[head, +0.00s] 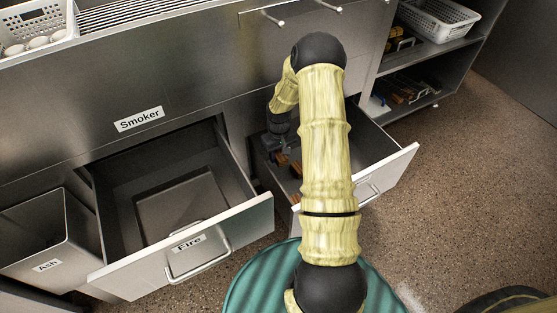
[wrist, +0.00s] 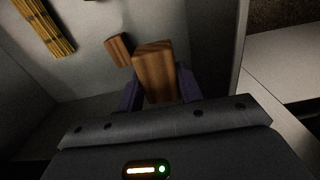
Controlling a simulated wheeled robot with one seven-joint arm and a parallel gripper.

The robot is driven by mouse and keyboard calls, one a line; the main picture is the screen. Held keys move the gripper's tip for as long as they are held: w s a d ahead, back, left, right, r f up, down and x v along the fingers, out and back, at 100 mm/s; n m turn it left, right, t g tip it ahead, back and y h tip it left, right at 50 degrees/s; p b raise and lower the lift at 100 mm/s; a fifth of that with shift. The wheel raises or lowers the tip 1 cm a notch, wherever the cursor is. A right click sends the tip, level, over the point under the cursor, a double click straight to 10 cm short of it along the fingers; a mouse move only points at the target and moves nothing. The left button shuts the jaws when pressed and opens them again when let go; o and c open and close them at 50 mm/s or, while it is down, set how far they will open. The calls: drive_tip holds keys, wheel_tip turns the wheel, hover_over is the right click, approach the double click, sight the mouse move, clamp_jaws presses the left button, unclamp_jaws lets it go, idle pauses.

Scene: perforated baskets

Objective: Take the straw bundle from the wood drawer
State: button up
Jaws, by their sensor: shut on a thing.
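The straw bundle (wrist: 42,25), yellow with dark bands, lies in the upper left of the wrist view, apart from my gripper. I cannot make it out in the head view. My gripper (wrist: 157,84) is shut on a brown wood block (wrist: 154,68), with a finger at each side of it. In the head view my gripper (head: 276,150) is down inside the open wood drawer (head: 398,170), partly hidden by my arm. The drawer's label is hidden.
Another wood block (wrist: 118,49) lies close beside the held one. The open drawer labelled Fire (head: 190,243) is at left, with an Ash bin (head: 48,264) beyond it. Shelves (head: 425,98) with a white basket (head: 440,18) stand at right.

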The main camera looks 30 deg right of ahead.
sight(279, 153)
wheel_tip(279, 153, up, 5)
drive_tip(key=shift+f+p, duration=0.1)
drive_tip(key=shift+p, duration=0.65)
drive_tip(key=s+a+r+p, duration=0.2)
drive_tip(key=a+r+p, duration=0.2)
drive_tip(key=a+r, duration=0.4)
drive_tip(key=shift+s+a+r+p, duration=0.15)
drive_tip(key=shift+s+r+p, duration=0.15)
drive_tip(key=shift+r, duration=0.6)
